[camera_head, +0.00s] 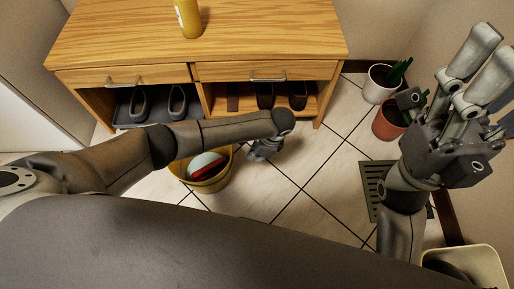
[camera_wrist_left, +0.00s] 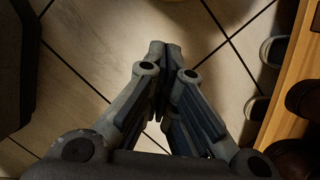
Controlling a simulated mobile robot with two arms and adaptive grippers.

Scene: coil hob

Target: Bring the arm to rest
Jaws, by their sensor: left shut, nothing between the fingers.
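My left gripper (camera_head: 262,152) hangs over the tiled floor, in front of the wooden cabinet and to the right of the yellow bucket. In the left wrist view its two fingertips (camera_wrist_left: 165,50) meet, so it is shut with nothing between the fingers. My left arm reaches across from the left, partly in front of the bucket. My right gripper (camera_head: 490,58) is raised at the right with its fingers pointing up. Whether it is open or shut is unclear.
The wooden cabinet (camera_head: 240,32) holds shoes (camera_head: 178,102) and has a yellow bottle (camera_head: 187,18) on top. The yellow bucket (camera_head: 215,182) holds a pale ball and a red item. Potted plants (camera_head: 378,88), a green floor grate (camera_head: 372,180) and a cream bin (camera_head: 485,258) are at right. Open floor lies mid-view.

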